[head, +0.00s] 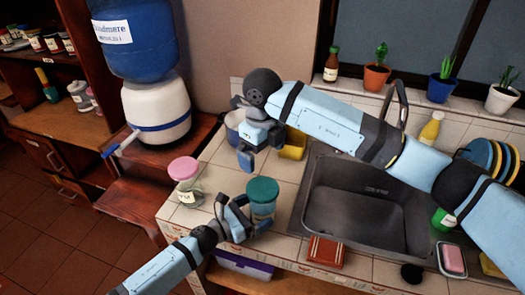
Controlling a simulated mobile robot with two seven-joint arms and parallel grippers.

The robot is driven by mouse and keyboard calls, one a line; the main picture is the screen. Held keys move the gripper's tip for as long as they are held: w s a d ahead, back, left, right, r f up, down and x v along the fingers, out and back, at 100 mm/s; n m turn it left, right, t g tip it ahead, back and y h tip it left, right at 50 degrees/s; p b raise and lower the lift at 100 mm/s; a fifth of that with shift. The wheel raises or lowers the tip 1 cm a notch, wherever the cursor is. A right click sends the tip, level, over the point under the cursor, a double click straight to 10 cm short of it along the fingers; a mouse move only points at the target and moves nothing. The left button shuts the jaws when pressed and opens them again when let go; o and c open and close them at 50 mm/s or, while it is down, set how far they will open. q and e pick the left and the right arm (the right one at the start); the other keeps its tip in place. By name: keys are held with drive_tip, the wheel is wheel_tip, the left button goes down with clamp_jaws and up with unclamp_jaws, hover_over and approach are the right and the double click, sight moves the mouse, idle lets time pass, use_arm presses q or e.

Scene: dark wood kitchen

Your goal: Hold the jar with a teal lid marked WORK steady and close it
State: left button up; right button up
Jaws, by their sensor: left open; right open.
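The jar with a teal lid (263,190) stands upright on the tiled counter, left of the sink. The lid sits on top of the clear glass body; whether it is screwed tight I cannot tell, and no WORK marking is legible. My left gripper (246,216) is open at the jar's near left side, its fingers close around the glass body below the lid; contact is unclear. My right gripper (256,158) is open and empty, above the counter behind the jar and apart from it.
A pink-lidded jar (184,168) stands left of the teal one. A metal sink (360,205) lies to the right, with a red-brown box (326,251) at its front. A pot (234,124) and yellow sponge-like item (294,146) are behind my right gripper. A water dispenser (155,105) stands left.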

use_arm(q)
drive_tip(key=b+v, duration=0.2)
drive_tip(key=v, duration=0.9)
drive_tip(key=shift+s+a, duration=0.15)
drive_tip(key=shift+s, duration=0.05)
